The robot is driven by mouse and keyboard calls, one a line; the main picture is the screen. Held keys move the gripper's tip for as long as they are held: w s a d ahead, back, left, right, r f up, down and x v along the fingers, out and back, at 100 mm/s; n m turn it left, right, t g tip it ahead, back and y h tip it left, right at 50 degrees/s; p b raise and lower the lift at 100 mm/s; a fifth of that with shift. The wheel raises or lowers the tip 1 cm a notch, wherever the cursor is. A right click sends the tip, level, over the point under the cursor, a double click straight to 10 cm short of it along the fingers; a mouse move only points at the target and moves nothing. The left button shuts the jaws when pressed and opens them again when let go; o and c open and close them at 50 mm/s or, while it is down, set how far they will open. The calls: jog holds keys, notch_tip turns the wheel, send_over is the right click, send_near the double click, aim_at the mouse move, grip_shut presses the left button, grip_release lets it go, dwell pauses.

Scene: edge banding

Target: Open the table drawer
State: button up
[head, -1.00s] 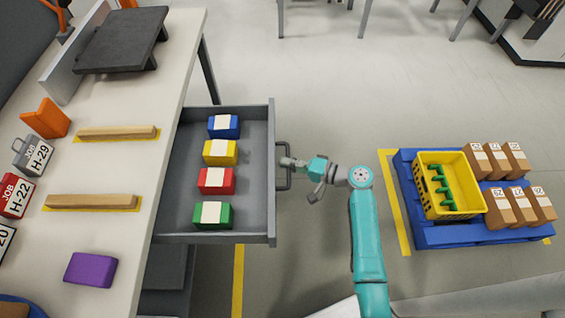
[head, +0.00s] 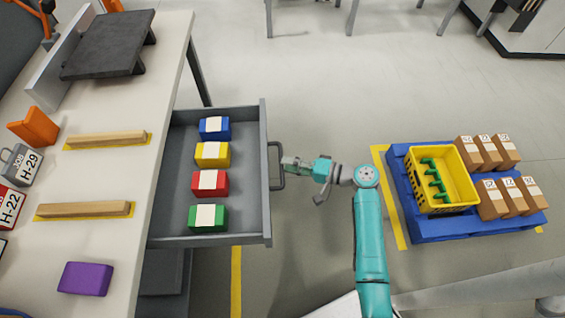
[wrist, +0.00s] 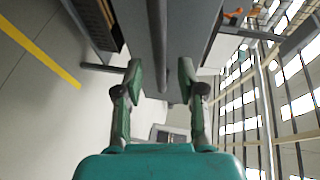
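The grey table drawer (head: 236,222) stands pulled out from under the white workbench, with blue, yellow, red and green labelled blocks inside in the head view. Its dark handle (head: 277,184) is on the right face of the drawer front. My gripper (head: 287,163) is at the handle from the right, its tips by the handle's bar; I cannot tell if they touch it. In the wrist view the two fingers (wrist: 160,70) are spread apart, with the grey drawer front and a dark bar ahead between them.
The workbench (head: 112,180) holds wooden strips, a purple block (head: 85,278) and a dark stand (head: 110,42). A blue pallet (head: 425,227) with a yellow crate (head: 462,180) and several cartons is at right.

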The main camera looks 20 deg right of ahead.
jog(key=v, duration=0.8)
jog(key=shift+s+d, duration=0.25)
